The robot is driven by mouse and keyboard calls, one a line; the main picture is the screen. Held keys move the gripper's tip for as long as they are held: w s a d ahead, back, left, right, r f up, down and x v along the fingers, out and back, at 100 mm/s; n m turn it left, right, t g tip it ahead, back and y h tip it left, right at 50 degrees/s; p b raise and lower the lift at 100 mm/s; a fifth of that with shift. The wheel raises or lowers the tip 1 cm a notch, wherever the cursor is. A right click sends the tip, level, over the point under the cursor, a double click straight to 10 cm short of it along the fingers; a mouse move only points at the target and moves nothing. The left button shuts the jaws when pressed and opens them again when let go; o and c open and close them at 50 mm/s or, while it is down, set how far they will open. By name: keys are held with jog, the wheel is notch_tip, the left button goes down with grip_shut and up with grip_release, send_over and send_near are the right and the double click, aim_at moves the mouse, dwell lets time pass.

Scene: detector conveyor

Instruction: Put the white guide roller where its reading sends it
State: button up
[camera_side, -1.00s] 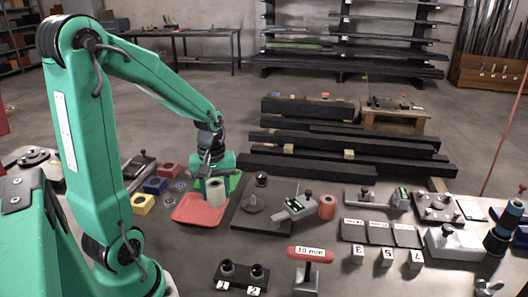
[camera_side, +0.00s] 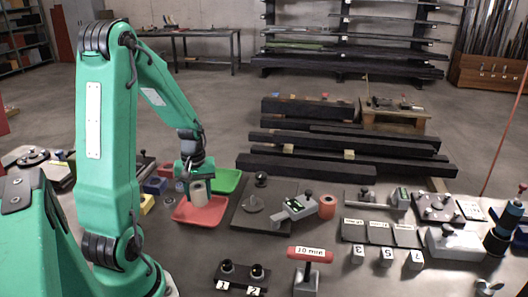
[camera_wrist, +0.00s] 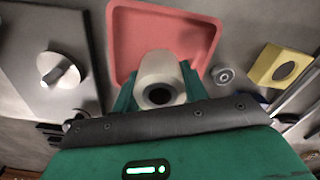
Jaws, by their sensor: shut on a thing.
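The white guide roller (camera_side: 199,195) is held upright in my gripper (camera_side: 197,184), over the red tray (camera_side: 216,213). Whether its lower end touches the tray floor I cannot tell. In the wrist view the white roller (camera_wrist: 158,68) shows its dark bore, between the two green fingers of my gripper (camera_wrist: 157,88); the red tray (camera_wrist: 124,40) is beyond it. A green tray (camera_side: 231,180) lies just behind the red one. A tilted grey device with a small display (camera_side: 297,207) stands to the right on a dark plate (camera_side: 254,219); its reading is too small to make out.
Yellow (camera_wrist: 283,66) and blue (camera_side: 155,186) blocks stand left of the red tray. An orange roller (camera_side: 327,206) stands right of the display device. Three labelled plates (camera_side: 380,233), numbered blocks and a red-handled stand (camera_side: 309,254) are farther right and in front.

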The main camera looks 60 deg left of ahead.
jog(key=shift+f, duration=1.9)
jog(key=shift+f, duration=0.1)
jog(key=o, duration=1.2)
jog(key=shift+c, duration=0.2)
notch_tip(320, 180, up, 12)
jog(key=shift+d, duration=0.1)
